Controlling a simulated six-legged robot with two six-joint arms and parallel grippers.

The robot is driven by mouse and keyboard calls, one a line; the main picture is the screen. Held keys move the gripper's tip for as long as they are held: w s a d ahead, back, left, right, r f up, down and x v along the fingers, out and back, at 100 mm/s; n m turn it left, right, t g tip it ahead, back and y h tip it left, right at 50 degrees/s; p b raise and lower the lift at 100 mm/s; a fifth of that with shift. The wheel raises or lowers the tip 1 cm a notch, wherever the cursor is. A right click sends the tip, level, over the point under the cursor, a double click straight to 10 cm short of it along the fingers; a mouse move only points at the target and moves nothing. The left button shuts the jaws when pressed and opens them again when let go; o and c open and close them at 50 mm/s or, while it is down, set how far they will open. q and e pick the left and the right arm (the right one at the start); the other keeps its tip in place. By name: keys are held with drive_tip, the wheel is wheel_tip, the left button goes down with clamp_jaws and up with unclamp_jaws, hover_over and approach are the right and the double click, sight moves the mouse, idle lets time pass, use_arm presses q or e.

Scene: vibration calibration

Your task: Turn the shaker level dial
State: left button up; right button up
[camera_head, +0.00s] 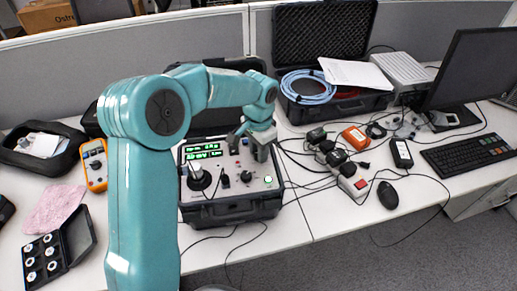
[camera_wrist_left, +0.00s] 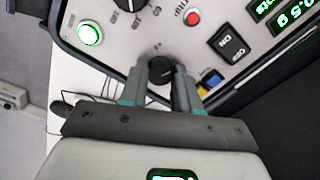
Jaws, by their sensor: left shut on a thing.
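The shaker unit (camera_head: 232,212) is a black open case with a grey panel and lit green readouts (camera_head: 203,149). My left gripper (camera_head: 250,140) reaches down to the back right of this panel. In the left wrist view, the two fingers of my left gripper (camera_wrist_left: 166,80) are shut on a small black dial (camera_wrist_left: 160,67) near the panel edge. The head view hides this dial behind the gripper. Another black knob (camera_head: 246,177) is free on the panel and shows partly at the top of the left wrist view (camera_wrist_left: 129,4). My right gripper is not in view.
The panel also has a lit green button (camera_wrist_left: 90,34), a red button (camera_wrist_left: 192,17) and an ON switch (camera_wrist_left: 230,42). A yellow multimeter (camera_head: 94,165) lies left of the unit. Black cables, a power strip (camera_head: 353,181) and a mouse (camera_head: 387,194) lie to the right.

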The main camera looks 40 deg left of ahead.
use_arm(q)
drive_tip(key=shift+w, duration=0.1)
drive_tip(key=o, duration=1.1)
drive_tip(key=shift+c, duration=0.2)
wheel_tip(320, 180, up, 16)
drive_tip(key=shift+r+p, duration=0.2)
drive_tip(key=shift+p, duration=0.2)
